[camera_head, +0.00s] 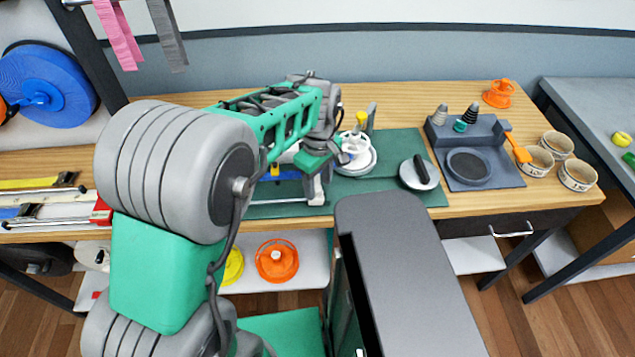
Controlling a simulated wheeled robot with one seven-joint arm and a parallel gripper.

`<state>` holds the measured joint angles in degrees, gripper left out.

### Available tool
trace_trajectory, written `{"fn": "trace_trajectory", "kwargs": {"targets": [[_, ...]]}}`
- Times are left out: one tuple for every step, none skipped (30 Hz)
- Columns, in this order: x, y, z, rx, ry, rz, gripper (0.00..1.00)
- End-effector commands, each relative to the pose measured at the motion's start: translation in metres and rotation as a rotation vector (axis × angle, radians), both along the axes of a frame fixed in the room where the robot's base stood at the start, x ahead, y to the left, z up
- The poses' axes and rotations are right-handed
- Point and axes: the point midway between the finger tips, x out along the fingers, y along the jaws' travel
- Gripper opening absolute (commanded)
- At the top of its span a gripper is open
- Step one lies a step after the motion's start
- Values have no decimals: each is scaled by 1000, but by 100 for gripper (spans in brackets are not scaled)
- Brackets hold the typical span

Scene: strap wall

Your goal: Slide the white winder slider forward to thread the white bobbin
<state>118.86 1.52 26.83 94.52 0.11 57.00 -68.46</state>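A white disc with a black handle (419,172) lies on the mat's right. A grey tray (486,172) with cones stands farther right, beside white cups (557,144) and an orange spool (498,93). Tools (45,199) lie on the left. Bare wood shows at the back.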

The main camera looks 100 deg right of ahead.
Motion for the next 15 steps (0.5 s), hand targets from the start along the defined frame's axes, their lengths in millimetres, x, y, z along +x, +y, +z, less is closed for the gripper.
{"fn": "trace_trajectory", "kwargs": {"targets": [[1,0,0,1,-1,2,49],[1,0,0,1,-1,2,49],[1,0,0,1,-1,3,49],[1,0,0,1,-1,3,49],[2,0,0,1,-2,4,49],[2,0,0,1,-2,4,49],[2,0,1,1,-1,4,49],[2,-1,2,1,-1,4,49],[1,-1,5,-1,-1,4,49],[1,-1,9,-1,0,4,49],[1,-1,14,-3,1,4,49],[1,-1,22,-3,1,3,49],[1,-1,28,-4,2,3,49],[1,-1,34,-3,1,3,49],[0,-1,43,-4,2,2,49]]}}
